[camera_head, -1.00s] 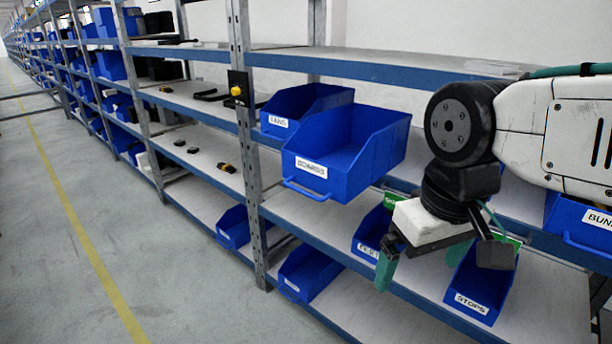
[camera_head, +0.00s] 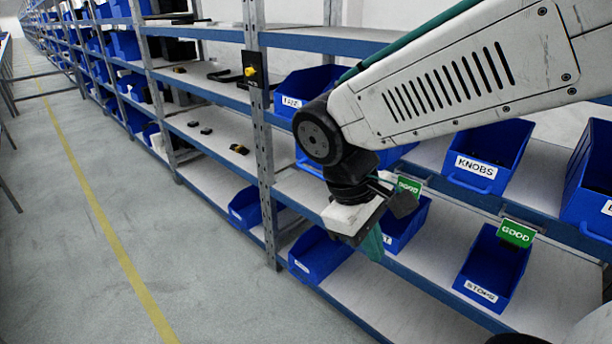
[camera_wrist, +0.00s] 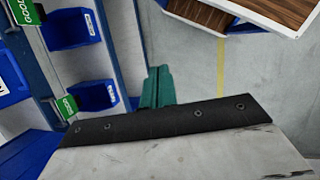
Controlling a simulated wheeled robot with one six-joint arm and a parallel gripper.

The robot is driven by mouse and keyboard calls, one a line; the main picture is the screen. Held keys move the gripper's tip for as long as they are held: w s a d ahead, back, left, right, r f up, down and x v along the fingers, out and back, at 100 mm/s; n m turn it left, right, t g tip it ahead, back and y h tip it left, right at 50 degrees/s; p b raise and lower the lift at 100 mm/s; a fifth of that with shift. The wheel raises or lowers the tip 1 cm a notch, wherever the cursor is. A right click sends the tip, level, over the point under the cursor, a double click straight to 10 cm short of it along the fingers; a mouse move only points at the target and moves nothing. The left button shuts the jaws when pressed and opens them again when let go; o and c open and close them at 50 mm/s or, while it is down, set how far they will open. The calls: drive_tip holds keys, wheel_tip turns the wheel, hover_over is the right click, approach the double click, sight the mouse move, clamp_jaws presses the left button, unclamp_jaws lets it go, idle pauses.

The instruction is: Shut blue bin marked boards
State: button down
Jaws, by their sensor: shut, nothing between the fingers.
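The blue bin marked boards (camera_head: 396,155) is on the middle shelf, mostly hidden behind my arm in the head view. Only blue parts show on either side of the arm's joint, and its label is covered. My gripper (camera_head: 373,244) points downward in front of the shelf, lower than that bin, its green fingers shut and empty. The closed green fingers also show in the wrist view (camera_wrist: 157,88), with bare floor beyond them. Whether the gripper touches anything is not clear, but no contact shows.
The knobs bin (camera_head: 487,155) stands to the right on the same shelf. Below are the stops bin (camera_head: 493,265) and other blue bins, with green GOOD tags (camera_head: 515,233) on the shelf edge. A grey upright (camera_head: 263,150) stands left. The aisle floor (camera_head: 90,240) is clear.

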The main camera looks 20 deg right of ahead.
drive_tip(key=w+a+f+n+t+h, duration=0.2)
drive_tip(key=w+a+n+t+h, duration=0.15)
drive_tip(key=w+a+n, duration=0.3)
drive_tip(key=w+a+f+n+t+h, duration=0.2)
drive_tip(key=w+a+n+h, duration=0.3)
drive_tip(key=w+n, duration=0.25)
drive_tip(key=n+t+h, duration=0.1)
drive_tip(key=n+t, duration=0.3)
approach(313, 174)
drive_tip(key=x, duration=0.6)
drive_tip(key=shift+w+d+f, duration=0.15)
drive_tip(key=shift+w+d, duration=0.05)
drive_tip(key=shift+d, duration=0.15)
drive_tip(key=shift+w, duration=0.1)
